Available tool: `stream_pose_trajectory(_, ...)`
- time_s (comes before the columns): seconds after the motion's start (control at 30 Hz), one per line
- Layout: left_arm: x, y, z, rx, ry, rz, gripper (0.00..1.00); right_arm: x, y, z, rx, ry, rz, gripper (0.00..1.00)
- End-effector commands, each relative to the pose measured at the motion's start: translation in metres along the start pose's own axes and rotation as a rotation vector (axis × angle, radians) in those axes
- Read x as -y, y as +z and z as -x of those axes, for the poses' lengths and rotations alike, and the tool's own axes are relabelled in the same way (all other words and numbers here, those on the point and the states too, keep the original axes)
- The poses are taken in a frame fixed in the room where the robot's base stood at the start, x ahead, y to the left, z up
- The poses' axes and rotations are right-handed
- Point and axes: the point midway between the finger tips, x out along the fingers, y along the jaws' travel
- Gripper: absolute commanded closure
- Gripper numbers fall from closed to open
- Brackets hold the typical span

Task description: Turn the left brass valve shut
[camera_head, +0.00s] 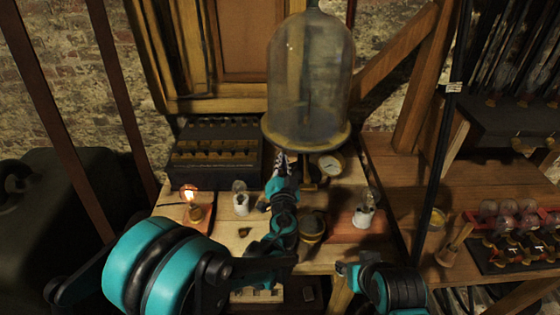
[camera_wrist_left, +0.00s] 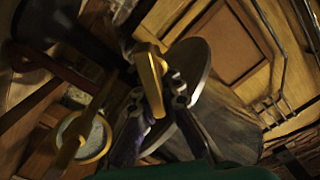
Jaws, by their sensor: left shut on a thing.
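My left gripper (camera_head: 281,162) reaches up below the left front of the glass bell jar (camera_head: 308,85). In the left wrist view its fingers (camera_wrist_left: 157,98) are closed on the brass valve (camera_wrist_left: 152,80), a bright yellow handle between them. In the head view my gripper and wrist hide the left valve. A brass fitting (camera_head: 309,184) shows just right of my wrist, under the jar's base. My right arm shows at the lower right, but I make out no right gripper fingers.
A brass-rimmed gauge (camera_head: 330,165) sits right of the fitting; it also shows in the left wrist view (camera_wrist_left: 80,135). A lit bulb (camera_head: 190,192) and two unlit bulbs (camera_head: 241,202) (camera_head: 365,213) stand on the bench. A dark battery box (camera_head: 215,155) is behind left.

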Motion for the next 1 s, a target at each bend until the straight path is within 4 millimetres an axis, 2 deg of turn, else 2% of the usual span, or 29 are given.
stream_pose_trajectory(0.6,-0.015,0.004,0.0,-0.001,0.001,-0.58,1.0,0.0,0.0,0.0,0.0,0.0,0.0,0.6)
stream_pose_trajectory(1.0,-0.019,0.009,0.0,-0.001,0.001,-0.855,1.0,0.0,0.0,0.0,0.0,0.0,0.0,0.6)
